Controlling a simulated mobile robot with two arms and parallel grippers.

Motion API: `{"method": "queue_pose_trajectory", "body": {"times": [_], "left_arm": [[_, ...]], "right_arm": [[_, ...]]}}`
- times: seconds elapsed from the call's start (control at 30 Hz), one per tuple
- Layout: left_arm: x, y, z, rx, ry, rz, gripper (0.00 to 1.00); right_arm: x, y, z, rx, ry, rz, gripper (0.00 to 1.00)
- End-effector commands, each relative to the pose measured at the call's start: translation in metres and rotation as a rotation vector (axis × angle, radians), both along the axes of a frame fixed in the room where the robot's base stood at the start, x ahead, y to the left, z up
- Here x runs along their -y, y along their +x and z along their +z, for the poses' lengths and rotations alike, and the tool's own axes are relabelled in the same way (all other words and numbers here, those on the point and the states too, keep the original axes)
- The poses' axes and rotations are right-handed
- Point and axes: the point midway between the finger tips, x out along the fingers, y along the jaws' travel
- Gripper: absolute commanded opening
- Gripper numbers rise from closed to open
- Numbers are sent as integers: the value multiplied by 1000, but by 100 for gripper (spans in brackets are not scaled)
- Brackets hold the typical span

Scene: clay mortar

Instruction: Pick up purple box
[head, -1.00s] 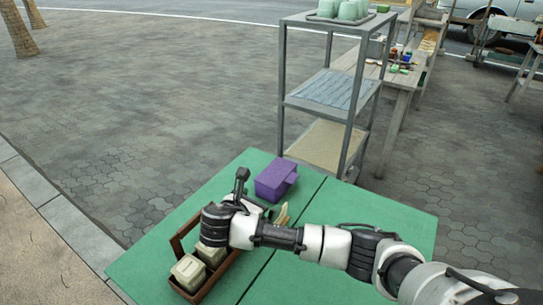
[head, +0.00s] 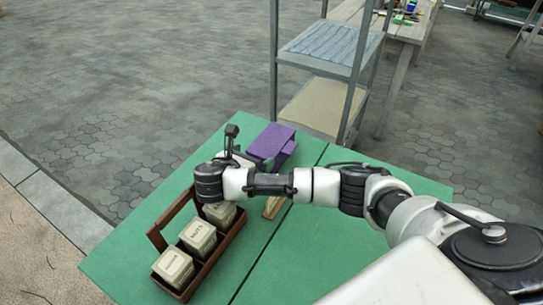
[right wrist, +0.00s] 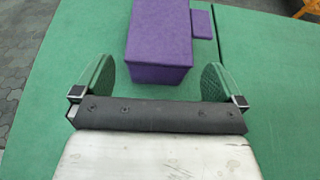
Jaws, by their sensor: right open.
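The purple box (head: 271,141) sits on the green table (head: 190,290), near its back edge, and a smaller purple part shows at its side. In the right wrist view the purple box (right wrist: 160,45) lies straight ahead, with the small purple piece (right wrist: 202,24) to its right. My right gripper (right wrist: 157,80) is open and empty, its two fingers apart to the left and right of the box's near end. I cannot tell the height between fingers and box. In the head view my right gripper (head: 243,160) is just left of the box, partly hidden by its wrist. My left gripper is not in view.
A brown caddy (head: 157,239) with several pale lidded jars (head: 198,236) stands below my right wrist. A small wooden piece (head: 273,207) shows beside my forearm. A grey metal shelf (head: 345,70) stands behind the table. The table's right part is clear.

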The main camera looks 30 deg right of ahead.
Motion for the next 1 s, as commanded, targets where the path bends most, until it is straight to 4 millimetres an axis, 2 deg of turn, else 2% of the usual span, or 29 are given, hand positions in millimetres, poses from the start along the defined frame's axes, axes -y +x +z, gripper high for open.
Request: {"method": "queue_pose_trajectory", "body": {"times": [0.13, 0.47, 0.77, 0.87, 1.0], "left_arm": [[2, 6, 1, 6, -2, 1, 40], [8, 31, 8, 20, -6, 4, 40], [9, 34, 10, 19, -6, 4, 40], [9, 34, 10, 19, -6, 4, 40], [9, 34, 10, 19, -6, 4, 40]], "right_arm": [[9, 5, -4, 0, 0, -1, 100], [48, 28, -23, -1, -1, -1, 100], [52, 31, -25, -1, 2, 2, 100], [52, 31, -25, -1, 2, 2, 88], [52, 30, -25, -1, 1, 1, 66]]}}
